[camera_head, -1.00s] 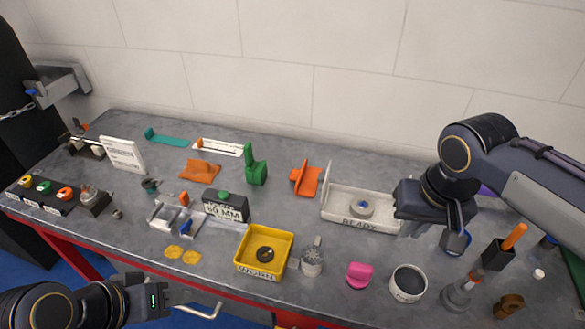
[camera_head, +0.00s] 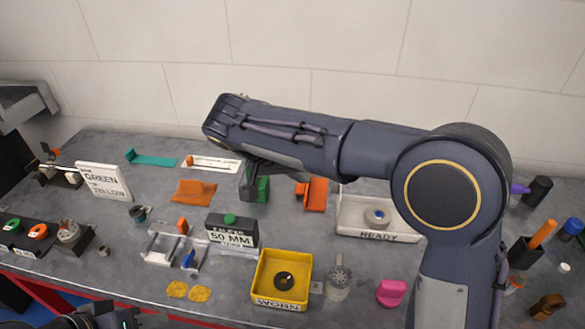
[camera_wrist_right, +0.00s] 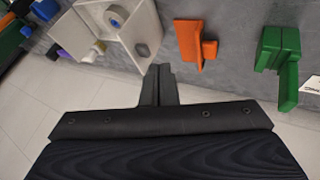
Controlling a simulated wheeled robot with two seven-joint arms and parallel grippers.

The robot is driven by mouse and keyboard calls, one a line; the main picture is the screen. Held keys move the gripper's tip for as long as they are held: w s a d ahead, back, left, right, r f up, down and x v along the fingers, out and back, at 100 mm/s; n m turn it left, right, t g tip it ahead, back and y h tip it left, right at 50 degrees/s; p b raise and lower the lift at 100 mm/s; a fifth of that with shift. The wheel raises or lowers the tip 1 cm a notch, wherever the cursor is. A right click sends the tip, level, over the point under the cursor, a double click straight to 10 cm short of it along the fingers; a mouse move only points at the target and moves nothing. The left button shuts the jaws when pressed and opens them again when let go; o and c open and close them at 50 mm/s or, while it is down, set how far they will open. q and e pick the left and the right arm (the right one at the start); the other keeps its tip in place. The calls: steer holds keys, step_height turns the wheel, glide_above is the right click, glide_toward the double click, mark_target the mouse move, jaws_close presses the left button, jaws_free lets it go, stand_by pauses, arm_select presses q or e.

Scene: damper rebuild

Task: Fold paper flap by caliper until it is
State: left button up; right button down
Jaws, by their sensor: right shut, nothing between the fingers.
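A flat white strip (camera_head: 212,164) with dark markings and a small orange piece at its left end lies at the back of the bench. An orange piece (camera_head: 194,191) with a raised part lies in front of it. I cannot tell for sure which is the paper flap or the caliper.
An orange stand (camera_head: 316,195) and a white READY tray (camera_head: 348,218) stand right of the green block. A 50 MM block (camera_head: 231,235), a yellow WORN tray (camera_head: 257,280) and a GREEN/YELLOW sign (camera_head: 103,182) are nearby. My right forearm spans the back.

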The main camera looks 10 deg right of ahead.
mark_target(336, 191)
steer(key=d+f, duration=0.1)
steer(key=d, duration=0.1)
steer(key=d+f, duration=0.2)
steer(key=d, duration=0.1)
steer(key=shift+w+d+f, duration=0.15)
steer(key=shift+d+f, duration=0.15)
steer(key=shift+f, duration=0.05)
steer(key=shift+d+p, duration=0.3)
steer(key=shift+d, duration=0.15)
steer(key=shift+d+f, duration=0.1)
